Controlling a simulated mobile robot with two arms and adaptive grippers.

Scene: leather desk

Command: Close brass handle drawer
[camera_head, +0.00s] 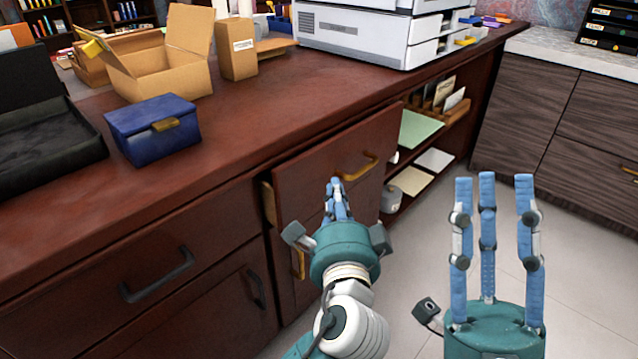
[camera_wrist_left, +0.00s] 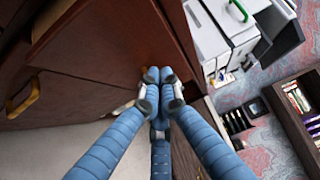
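The brass handle (camera_head: 358,166) is on a dark reddish wood drawer front (camera_head: 318,160) in the desk. The drawer stands partly out, with its pale side (camera_head: 268,203) showing at the left. My left gripper (camera_head: 335,184) has its blue fingertips together in front of the drawer front, left of and below the handle. The fingertips also meet in the left wrist view (camera_wrist_left: 158,76), close to the wood, with nothing seen between them. I cannot tell whether they touch it. My right gripper (camera_head: 492,180) is open and empty, fingers upright, right of the drawer.
A drawer with a dark handle (camera_head: 157,276) is at the left. A blue box (camera_head: 152,130), a cardboard box (camera_head: 160,72) and a printer (camera_head: 365,35) stand on the desk. Open shelves (camera_head: 432,160) are right of the drawer. The floor (camera_head: 570,260) at right is clear.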

